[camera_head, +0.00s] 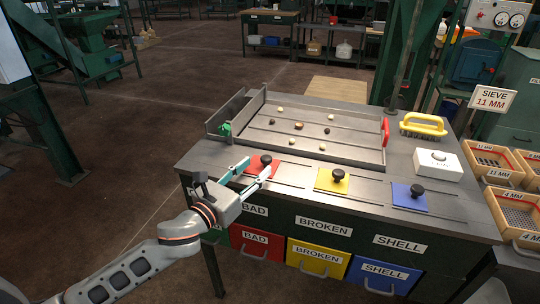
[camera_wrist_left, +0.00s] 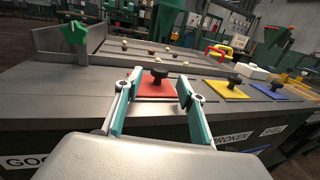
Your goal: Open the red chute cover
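The red chute cover (camera_head: 281,170) is a flat red plate with a black knob (camera_head: 266,160), lying on the grey sorting table above the drawer marked BAD. My left gripper (camera_head: 253,176) is open, with its two teal-lined fingers spread at the near left edge of the red cover. In the left wrist view the red cover (camera_wrist_left: 158,88) and its knob (camera_wrist_left: 159,72) show between and just beyond the open fingers (camera_wrist_left: 157,100). I see no contact between fingers and knob. My right gripper is not in view.
A yellow cover (camera_head: 330,181) and a blue cover (camera_head: 408,199), each with a black knob, lie to the right. A green knob (camera_head: 225,128) stands at the left of the shallow tray (camera_head: 345,150) holding several small pieces. A yellow brush (camera_head: 424,124) and white device (camera_head: 437,165) sit at right.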

